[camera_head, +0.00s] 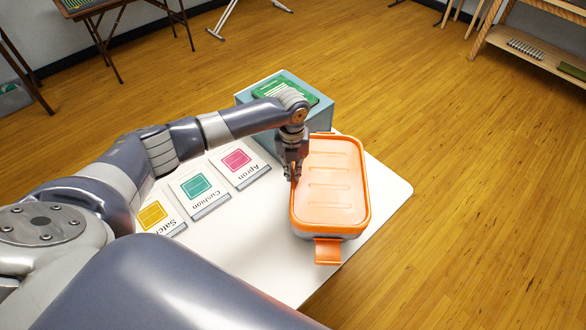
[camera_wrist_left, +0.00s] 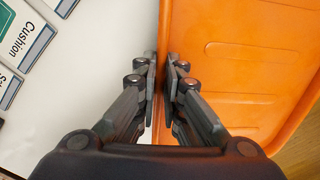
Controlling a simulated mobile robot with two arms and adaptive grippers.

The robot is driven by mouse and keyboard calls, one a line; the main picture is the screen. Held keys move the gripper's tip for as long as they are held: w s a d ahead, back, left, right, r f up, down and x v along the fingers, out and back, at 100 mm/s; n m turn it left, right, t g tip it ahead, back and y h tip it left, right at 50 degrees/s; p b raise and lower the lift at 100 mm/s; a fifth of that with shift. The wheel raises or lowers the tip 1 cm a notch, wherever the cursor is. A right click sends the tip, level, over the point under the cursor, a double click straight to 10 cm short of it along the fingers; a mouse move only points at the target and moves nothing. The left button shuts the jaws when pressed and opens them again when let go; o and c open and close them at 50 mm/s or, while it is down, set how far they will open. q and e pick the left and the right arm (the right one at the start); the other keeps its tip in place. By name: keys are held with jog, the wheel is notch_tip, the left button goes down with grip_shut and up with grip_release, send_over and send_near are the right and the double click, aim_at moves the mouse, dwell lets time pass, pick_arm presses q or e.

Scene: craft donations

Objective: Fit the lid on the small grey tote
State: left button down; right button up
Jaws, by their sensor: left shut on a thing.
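The orange lid (camera_head: 335,185) lies over the small grey tote (camera_head: 305,234), toward the right part of the white table. Only a thin grey strip of the tote shows under the lid's rim, and I cannot tell whether the lid sits fully down. An orange latch flap (camera_head: 328,251) sticks out at the tote's near end. My left gripper (camera_head: 293,174) is shut on the lid's left long edge. In the left wrist view its fingers (camera_wrist_left: 161,65) pinch the orange rim, with the lid (camera_wrist_left: 250,70) to the right. My right gripper is not in view.
Cards marked Apron (camera_head: 239,162), Cushion (camera_head: 200,188) and Satchel (camera_head: 155,214) lie left of the tote on the white table (camera_head: 255,245). A teal box (camera_head: 322,116) with green packs stands behind the tote. The table's right edge is close to the tote.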

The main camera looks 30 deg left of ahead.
pick_arm(q)
jog(key=shift+f, duration=0.4)
dwell(0.6)
jog(key=c, duration=1.6)
grip_release()
jog(key=shift+c, duration=0.2)
jog(key=shift+r+p, duration=3.15)
jog(key=shift+r, duration=0.4)
jog(key=shift+s+f, duration=0.1)
jog(key=shift+f, duration=0.05)
